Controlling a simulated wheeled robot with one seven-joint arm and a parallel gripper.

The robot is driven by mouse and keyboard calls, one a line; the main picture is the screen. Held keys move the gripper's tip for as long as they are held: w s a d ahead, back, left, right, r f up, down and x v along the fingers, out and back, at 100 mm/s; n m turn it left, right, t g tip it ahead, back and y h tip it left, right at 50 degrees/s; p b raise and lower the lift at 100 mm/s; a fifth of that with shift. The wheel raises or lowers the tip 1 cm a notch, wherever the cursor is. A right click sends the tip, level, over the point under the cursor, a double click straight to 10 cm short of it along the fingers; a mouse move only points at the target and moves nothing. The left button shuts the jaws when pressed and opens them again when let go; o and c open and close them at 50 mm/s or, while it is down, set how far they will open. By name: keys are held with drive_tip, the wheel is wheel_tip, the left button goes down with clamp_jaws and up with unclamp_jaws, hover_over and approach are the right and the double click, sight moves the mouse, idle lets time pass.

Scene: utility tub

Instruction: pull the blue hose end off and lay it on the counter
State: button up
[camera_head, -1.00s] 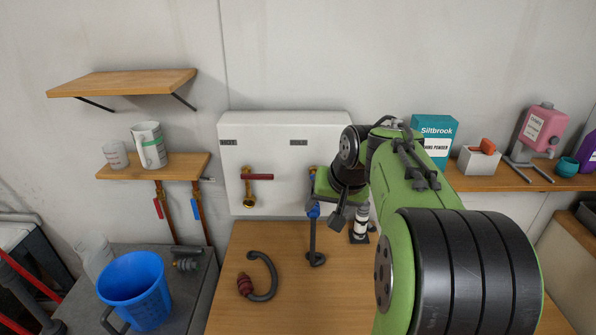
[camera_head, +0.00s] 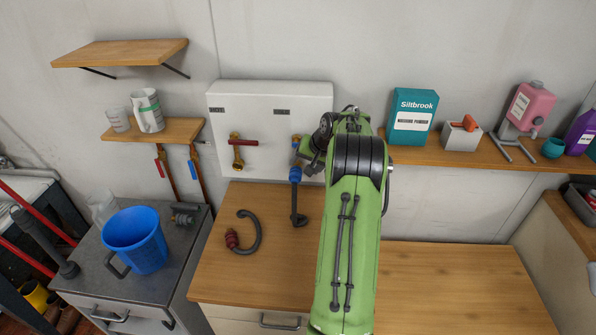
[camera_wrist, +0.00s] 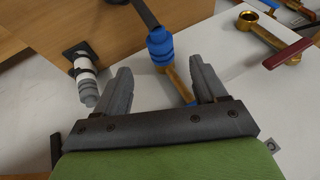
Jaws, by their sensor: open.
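The blue hose end (camera_head: 295,174) sits at the brass tap (camera_head: 296,145) on the right of the white wall panel. Its dark hose (camera_head: 294,205) hangs down to the wooden counter (camera_head: 270,280). In the wrist view the blue hose end (camera_wrist: 160,46) is beyond the fingertips, between their lines, with the brass tap (camera_wrist: 180,84) running back between the fingers. My gripper (camera_wrist: 158,75) is open and empty, and I see no finger touching the hose end. In the head view my arm covers most of the gripper beside the tap.
A brass tap with a red handle (camera_head: 243,143) is on the panel's left. A dark hose with a red end (camera_head: 233,240) lies on the counter. A grey-and-white fitting (camera_wrist: 86,80) stands close by in the wrist view. The counter's right part is clear.

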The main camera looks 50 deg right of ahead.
sight(297, 174)
drive_tip(key=x, duration=0.8)
drive_tip(key=shift+p, duration=0.35)
drive_tip(key=c, duration=1.2)
drive_tip(key=shift+s+a+b, duration=0.1)
drive_tip(key=shift+b, duration=0.2)
drive_tip(key=shift+s+a+b, duration=0.8)
drive_tip(key=shift+a+b, duration=0.15)
drive_tip(key=shift+b, duration=0.05)
drive_tip(key=shift+s+a+b, duration=0.75)
drive_tip(key=shift+a+b, duration=0.2)
drive_tip(key=shift+b, duration=0.05)
drive_tip(key=w+a+f+n+y, duration=0.2)
drive_tip(key=a+f+n, duration=0.2)
drive_tip(key=a, duration=0.7)
drive_tip(key=w+a+f+n+y, duration=0.2)
drive_tip(key=a+f+n, duration=0.1)
drive_tip(key=a, duration=0.9)
drive_tip(key=s+a+f+n+g+y, duration=0.1)
drive_tip(key=s+a+f+n, duration=0.1)
drive_tip(key=a, duration=0.5)
drive_tip(key=s+a+f+n+g+y, duration=0.1)
drive_tip(key=s+a+f+n, duration=0.15)
drive_tip(key=a, duration=0.35)
drive_tip(key=shift+n, duration=0.35)
drive_tip(key=s+f, duration=0.1)
drive_tip(key=f, duration=0.1)
drive_tip(key=s+a+f, duration=0.1)
drive_tip(key=s+f, duration=0.1)
drive_tip(key=shift+s, duration=0.2)
